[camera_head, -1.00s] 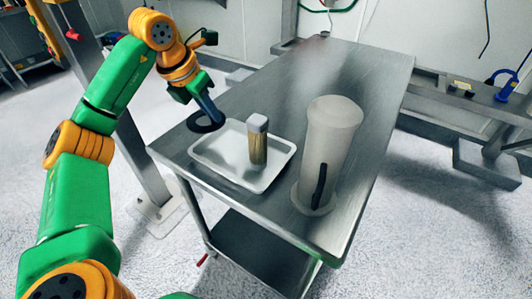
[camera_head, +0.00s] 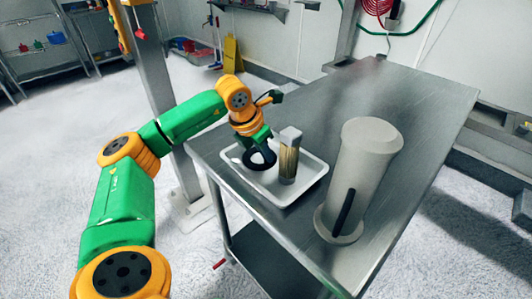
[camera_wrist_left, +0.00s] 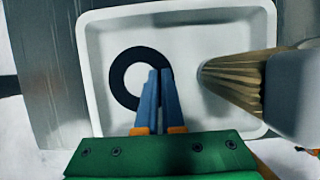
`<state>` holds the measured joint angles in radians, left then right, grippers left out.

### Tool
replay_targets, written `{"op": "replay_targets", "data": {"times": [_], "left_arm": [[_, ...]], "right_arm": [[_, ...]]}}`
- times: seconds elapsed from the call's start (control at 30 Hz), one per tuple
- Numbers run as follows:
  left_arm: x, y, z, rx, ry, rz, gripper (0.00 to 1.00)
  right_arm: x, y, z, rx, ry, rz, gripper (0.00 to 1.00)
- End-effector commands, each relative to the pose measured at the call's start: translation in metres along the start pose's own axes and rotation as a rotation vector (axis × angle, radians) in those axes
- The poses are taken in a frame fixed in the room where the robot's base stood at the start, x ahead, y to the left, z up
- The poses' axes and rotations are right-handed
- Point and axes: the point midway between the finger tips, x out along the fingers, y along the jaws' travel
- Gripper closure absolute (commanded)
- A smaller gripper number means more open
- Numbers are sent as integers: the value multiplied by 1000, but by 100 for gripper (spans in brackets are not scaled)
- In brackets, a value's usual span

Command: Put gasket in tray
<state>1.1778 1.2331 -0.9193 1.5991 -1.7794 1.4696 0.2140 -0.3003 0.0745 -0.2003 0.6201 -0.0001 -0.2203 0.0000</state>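The gasket is a flat black ring (camera_head: 259,167) over the left part of the white tray (camera_head: 283,203) in the head view. In the left wrist view the gasket (camera_wrist_left: 118,76) shows against the tray floor, inside the tray walls (camera_wrist_left: 88,90). My left gripper (camera_head: 269,155) has its blue fingers (camera_wrist_left: 159,74) close together on the ring's near right side, pinching it. I cannot tell whether the ring touches the tray floor. My right gripper is not in view.
A brush (camera_head: 288,164) with a pale handle end stands in the tray just right of the gasket. A tall grey cylinder (camera_head: 364,170) with a black handle stands right of the tray. The steel table (camera_head: 365,95) is clear at the back.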

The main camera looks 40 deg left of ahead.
Motion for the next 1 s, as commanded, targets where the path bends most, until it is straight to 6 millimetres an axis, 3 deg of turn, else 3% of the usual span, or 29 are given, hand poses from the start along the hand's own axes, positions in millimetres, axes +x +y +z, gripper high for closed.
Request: {"op": "replay_targets", "data": {"times": [0.03, 0.13, 0.47, 0.57, 0.8, 1.0], "left_arm": [[1, 0, 0, 0, 0, 0, 90], [1, 0, 0, 0, 0, 0, 65], [-5, 0, 2, 0, -1, 0, 65], [-23, 0, 2, 0, -5, 1, 65], [-93, 0, 3, 0, -6, 0, 65], [-121, 0, 2, 1, -1, -1, 65]], "right_arm": [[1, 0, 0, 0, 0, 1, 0], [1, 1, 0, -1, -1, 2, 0], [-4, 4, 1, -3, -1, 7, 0], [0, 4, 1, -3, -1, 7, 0], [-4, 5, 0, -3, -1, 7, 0], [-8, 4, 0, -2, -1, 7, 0]]}}
